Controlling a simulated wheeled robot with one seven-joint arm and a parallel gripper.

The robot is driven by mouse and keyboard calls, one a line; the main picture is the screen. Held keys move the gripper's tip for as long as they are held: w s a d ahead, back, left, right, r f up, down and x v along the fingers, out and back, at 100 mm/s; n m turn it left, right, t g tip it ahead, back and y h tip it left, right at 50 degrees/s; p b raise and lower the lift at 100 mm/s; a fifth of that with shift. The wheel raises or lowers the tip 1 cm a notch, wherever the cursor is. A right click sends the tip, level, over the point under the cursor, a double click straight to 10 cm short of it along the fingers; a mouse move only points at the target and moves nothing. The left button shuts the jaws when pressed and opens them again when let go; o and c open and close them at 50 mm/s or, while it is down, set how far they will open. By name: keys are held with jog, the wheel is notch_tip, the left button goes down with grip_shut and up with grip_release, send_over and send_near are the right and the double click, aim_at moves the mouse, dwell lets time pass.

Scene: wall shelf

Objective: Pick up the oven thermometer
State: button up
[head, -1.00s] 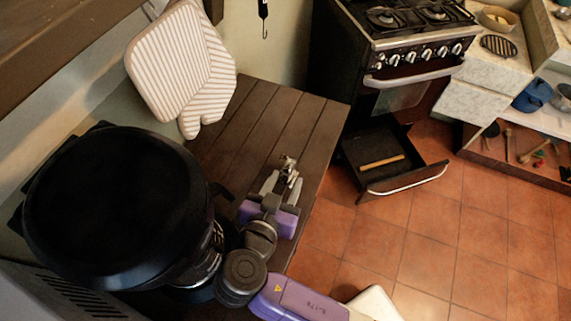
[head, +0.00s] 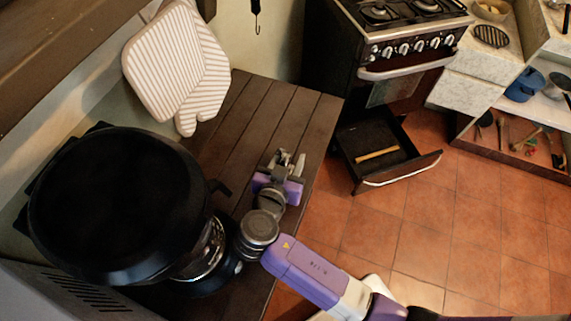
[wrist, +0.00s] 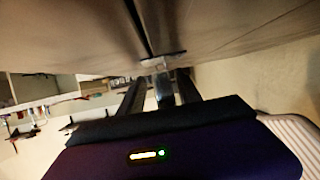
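The oven thermometer (wrist: 163,64) is a small pale, glassy-metallic piece at the end of my gripper, against the brown wooden shelf surface in the wrist view. In the head view my gripper (head: 290,160) covers most of the spot, and I cannot pick the thermometer out clearly from the fingertips. My gripper also shows in the wrist view (wrist: 162,82), pointing at the planks. Its two dark fingers stand apart, one on each side of the thermometer. I cannot see clear contact with either finger.
The wooden shelf (head: 230,130) is bare behind my gripper. A large black-topped appliance (head: 115,205) stands close on the left. A striped oven mitt and pad (head: 178,65) hang on the wall. A stove (head: 400,45) with an open lower drawer (head: 380,150) is beyond the shelf's right edge.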

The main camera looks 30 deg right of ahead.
grip_shut()
